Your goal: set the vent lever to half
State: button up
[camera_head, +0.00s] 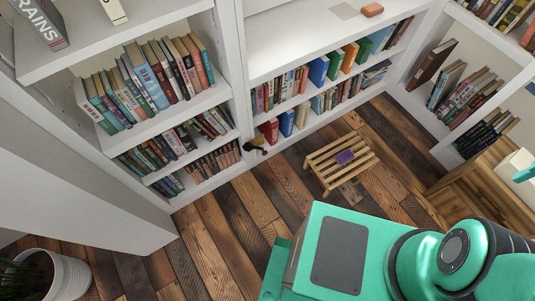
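No vent lever can be made out for certain. A white block-like thing (513,165) with a teal bar (525,172) shows at the right edge, at the wooden cabinet. It is cut off by the frame, and I cannot tell whether it is the lever or how it is set. A small dark thing with a yellowish part (254,146) is by the lower shelves near the floor; what it is cannot be told. My green arm and body fill the lower right. My gripper is not in view.
White bookcases (237,85) with many books line the back and left. A wooden cabinet (470,185) is at right, a potted plant (68,278) lower left. The middle floor is clear.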

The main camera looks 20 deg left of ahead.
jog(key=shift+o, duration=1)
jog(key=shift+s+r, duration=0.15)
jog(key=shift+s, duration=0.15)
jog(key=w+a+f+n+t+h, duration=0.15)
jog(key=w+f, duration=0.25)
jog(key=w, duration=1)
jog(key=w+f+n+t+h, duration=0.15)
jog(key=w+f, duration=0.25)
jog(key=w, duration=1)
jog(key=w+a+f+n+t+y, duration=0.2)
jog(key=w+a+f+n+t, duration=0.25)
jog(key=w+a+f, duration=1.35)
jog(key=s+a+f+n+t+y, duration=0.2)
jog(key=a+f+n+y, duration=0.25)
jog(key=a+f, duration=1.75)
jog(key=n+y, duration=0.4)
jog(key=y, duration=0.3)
send_near(265, 154)
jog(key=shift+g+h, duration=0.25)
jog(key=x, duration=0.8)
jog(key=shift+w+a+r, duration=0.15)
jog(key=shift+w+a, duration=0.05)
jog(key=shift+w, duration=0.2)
